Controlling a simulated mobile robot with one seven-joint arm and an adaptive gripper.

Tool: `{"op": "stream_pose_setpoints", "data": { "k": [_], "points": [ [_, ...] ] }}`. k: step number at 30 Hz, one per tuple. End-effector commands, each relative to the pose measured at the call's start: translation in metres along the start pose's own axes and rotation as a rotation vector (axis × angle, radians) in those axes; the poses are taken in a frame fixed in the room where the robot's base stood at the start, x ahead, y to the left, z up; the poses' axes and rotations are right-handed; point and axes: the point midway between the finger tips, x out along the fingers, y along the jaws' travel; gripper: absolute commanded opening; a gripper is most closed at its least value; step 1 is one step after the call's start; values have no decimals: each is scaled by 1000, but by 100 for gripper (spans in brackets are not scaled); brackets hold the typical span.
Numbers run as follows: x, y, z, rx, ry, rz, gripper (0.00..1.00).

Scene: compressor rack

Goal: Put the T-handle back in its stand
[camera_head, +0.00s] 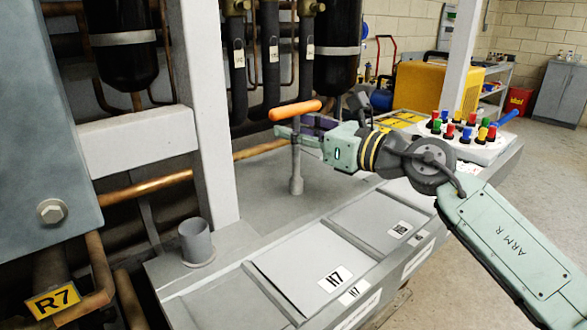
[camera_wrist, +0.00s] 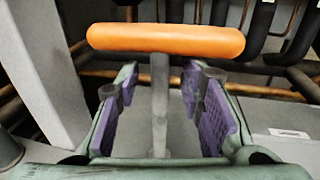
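The T-handle has an orange crossbar (camera_head: 295,110) on a grey shaft (camera_head: 296,165). It stands upright on the grey deck, its wider lower end down; whether that end sits on a fitting I cannot tell. My gripper (camera_head: 296,136) reaches in from the right, below the crossbar. In the wrist view the orange crossbar (camera_wrist: 165,40) spans above the purple finger pads. The shaft (camera_wrist: 160,100) is between the pads with a gap on each side, so my gripper is open around it. A grey open cup on a round base (camera_head: 196,242), likely the stand, is at the deck's front left and looks empty.
A white upright post (camera_head: 203,110) rises behind the cup. Flat panels labelled H7 (camera_head: 318,268) lie in front of the handle. A panel with several coloured knobs (camera_head: 465,130) is at right. Copper pipes and black hoses (camera_head: 270,70) run behind. The deck between handle and cup is clear.

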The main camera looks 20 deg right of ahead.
Motion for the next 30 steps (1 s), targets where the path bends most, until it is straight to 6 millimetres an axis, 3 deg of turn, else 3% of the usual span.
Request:
{"op": "stream_pose_setpoints", "data": {
  "k": [15, 30],
  "points": [
    [0, 0, 2, 0, 0, 0, 0],
    [0, 0, 3, 0, -2, 0, 0]
  ]
}}
